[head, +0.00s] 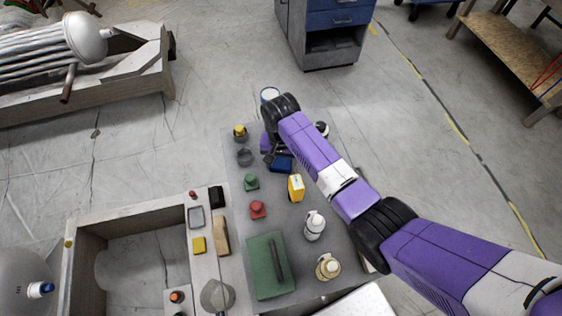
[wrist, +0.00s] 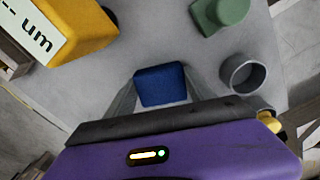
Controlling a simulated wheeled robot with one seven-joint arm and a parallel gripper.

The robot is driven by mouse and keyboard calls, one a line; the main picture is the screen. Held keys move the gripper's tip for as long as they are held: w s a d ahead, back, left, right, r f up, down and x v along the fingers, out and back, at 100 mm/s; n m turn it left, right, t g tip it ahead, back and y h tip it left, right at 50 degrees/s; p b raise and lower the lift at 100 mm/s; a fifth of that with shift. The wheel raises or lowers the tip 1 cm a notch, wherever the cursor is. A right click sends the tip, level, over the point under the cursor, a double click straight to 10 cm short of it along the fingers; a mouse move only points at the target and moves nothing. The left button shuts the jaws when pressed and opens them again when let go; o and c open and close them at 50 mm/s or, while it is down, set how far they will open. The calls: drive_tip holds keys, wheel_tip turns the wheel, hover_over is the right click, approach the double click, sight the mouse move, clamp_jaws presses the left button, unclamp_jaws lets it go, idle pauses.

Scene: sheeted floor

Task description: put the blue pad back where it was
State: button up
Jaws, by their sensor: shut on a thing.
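The blue pad (head: 281,164) is a small dark blue block near the far end of the grey table (head: 283,217). In the wrist view the pad (wrist: 161,85) sits between the two grey fingers of my gripper (wrist: 162,92). The gripper is shut on it, with one finger along each side. In the head view my gripper (head: 272,148) is partly hidden by my own wrist. I cannot tell whether the pad touches the tabletop or hangs just above it.
Near the pad stand a yellow box (head: 296,187), a green block (head: 251,181) and a grey ring-like cup (head: 245,157). A red block (head: 257,209), white bottle (head: 314,227) and green case (head: 266,267) stand nearer. Bare tabletop shows around the pad.

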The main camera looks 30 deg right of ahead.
sight(281, 163)
drive_tip(key=o, duration=1.3)
wheel_tip(281, 163, up, 12)
drive_tip(key=shift+r, duration=0.15)
